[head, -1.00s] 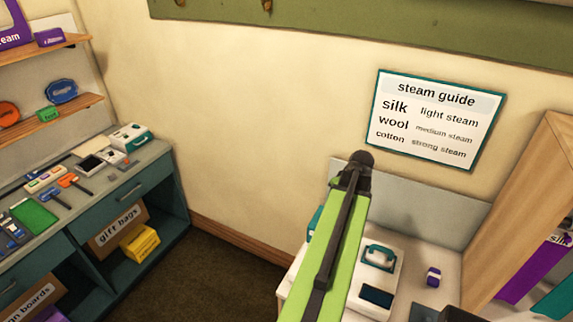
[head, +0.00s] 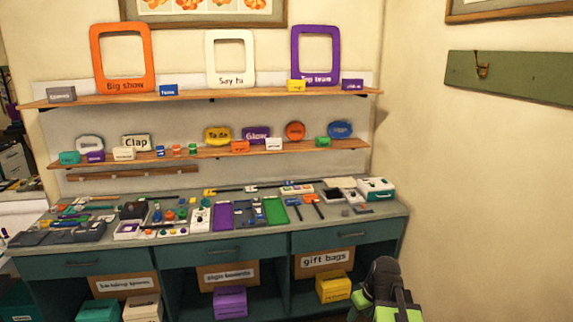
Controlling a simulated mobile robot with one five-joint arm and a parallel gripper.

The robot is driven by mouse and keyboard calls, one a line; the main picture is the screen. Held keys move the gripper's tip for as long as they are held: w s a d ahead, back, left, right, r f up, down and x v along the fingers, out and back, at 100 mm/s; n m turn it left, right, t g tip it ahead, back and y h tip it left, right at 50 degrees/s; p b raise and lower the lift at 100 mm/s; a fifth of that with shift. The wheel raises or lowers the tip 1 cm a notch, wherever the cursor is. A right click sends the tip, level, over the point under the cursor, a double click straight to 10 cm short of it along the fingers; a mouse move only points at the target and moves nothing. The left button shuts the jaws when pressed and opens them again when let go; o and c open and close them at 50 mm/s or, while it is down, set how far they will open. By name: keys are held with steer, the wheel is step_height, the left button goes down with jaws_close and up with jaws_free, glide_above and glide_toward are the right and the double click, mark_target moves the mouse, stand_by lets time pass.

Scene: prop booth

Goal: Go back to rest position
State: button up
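My arm (head: 388,290) shows at the bottom of the head view, right of centre, as a dark rounded joint with green links. It is in front of the right end of the workbench and the floor beside it. My gripper is not visible in this view, so what it holds cannot be seen.
A teal workbench (head: 245,249) covered with small tools and boxes stands ahead. Two wooden shelves (head: 200,99) above it hold frames and signs. Boxes (head: 230,301) sit in the bays below. A green hook rail (head: 510,86) is on the right wall. The right side looks clear.

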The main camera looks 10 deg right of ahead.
steer(key=s+a+f+m+g+b, duration=0.1)
steer(key=s+a+f, duration=0.1)
steer(key=a, duration=0.6)
steer(key=s+a+f+m+g+h+b, duration=0.1)
steer(key=s+a+f+b, duration=0.1)
steer(key=a, duration=0.6)
steer(key=shift+s+a+f+m+g, duration=0.25)
steer(key=shift+s+f+m+g, duration=0.15)
steer(key=shift+s+f, duration=0.25)
steer(key=shift+s+r, duration=0.1)
steer(key=shift+c, duration=0.9)
steer(key=shift+d, duration=0.15)
steer(key=shift+c, duration=0.2)
